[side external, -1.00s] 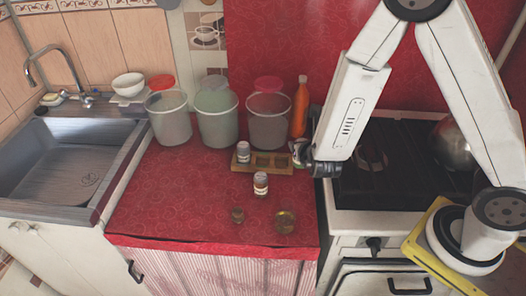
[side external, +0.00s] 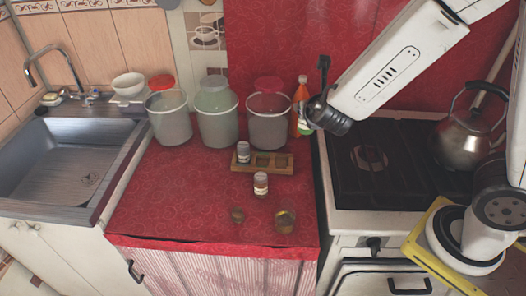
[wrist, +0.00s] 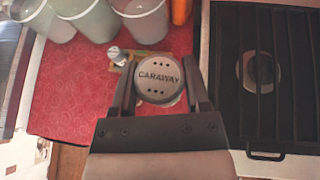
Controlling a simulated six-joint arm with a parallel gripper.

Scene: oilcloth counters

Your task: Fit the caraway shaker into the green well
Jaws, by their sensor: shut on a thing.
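The caraway shaker (wrist: 160,82) shows from above in the wrist view, its round grey lid reading CARAWAY. My gripper (wrist: 160,64) is shut on it, one dark finger on each side. In the side view my dark wrist end (side external: 326,112) is raised right of the wooden rack, near the stove's back left; the held shaker cannot be clearly made out there. The rack (side external: 236,167) on the red counter has a grey-lidded shaker (side external: 243,152) in its left well. Its middle and right wells look empty. Which well is green cannot be told.
Another shaker (side external: 261,185) stands in front of the rack. Large lidded tubs (side external: 218,125) and an orange bottle (side external: 300,95) line the back. The stove (side external: 375,165) is right; the counter's left front is clear.

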